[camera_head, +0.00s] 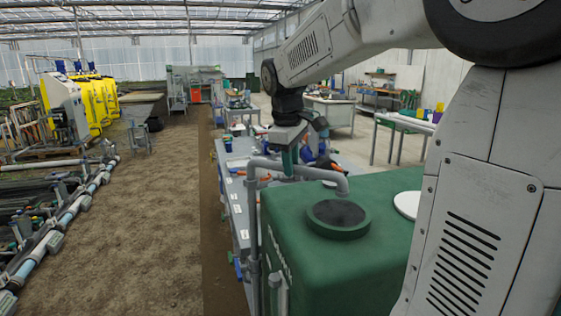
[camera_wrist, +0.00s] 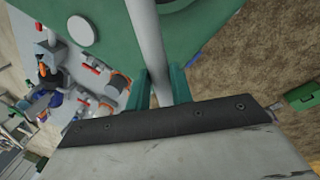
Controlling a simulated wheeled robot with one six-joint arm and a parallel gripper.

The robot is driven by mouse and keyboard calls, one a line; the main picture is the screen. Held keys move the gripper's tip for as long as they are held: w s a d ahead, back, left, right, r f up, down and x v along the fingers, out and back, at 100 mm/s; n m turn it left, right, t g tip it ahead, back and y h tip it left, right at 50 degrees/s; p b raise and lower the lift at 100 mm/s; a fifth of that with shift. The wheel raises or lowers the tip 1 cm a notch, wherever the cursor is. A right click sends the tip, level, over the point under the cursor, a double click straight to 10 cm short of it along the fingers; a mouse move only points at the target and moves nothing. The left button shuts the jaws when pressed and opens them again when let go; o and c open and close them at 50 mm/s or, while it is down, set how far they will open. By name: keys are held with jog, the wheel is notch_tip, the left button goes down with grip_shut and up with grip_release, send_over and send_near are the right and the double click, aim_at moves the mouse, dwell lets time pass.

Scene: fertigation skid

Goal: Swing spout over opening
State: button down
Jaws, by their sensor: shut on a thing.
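The grey spout (camera_head: 310,172) is a bent pipe on an upright post at the left side of the green tank (camera_head: 400,185). Its down-turned tip (camera_head: 343,187) hangs over the tank top, just behind the dark round opening (camera_head: 338,213) in the head view. My gripper (camera_head: 290,165) is shut on the spout's horizontal run. In the wrist view the spout (camera_wrist: 150,45) passes between the green fingers of my gripper (camera_wrist: 160,85). Part of the opening's rim (camera_wrist: 176,4) shows at the top edge there; the spout's tip is out of that view.
A white round lid (camera_head: 408,204) lies on the tank top, right of the opening. A grey bench (camera_head: 236,195) with fittings stands behind and left of the tank. The dirt aisle (camera_head: 150,220) on the left is mostly clear. Pipes (camera_head: 70,212) run along its far left.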

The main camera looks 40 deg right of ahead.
jog(key=shift+s+a+m, duration=0.2)
jog(key=shift+a+m, duration=0.2)
jog(key=c, duration=1.5)
grip_release()
jog(key=shift+a, duration=0.1)
jog(key=shift+o, duration=1.3)
jog(key=shift+a, duration=0.15)
notch_tip(320, 180, up, 8)
jog(key=a, duration=0.1)
jog(key=shift+s+f, duration=0.15)
jog(key=shift+s, duration=0.15)
jog(key=shift+a, duration=0.1)
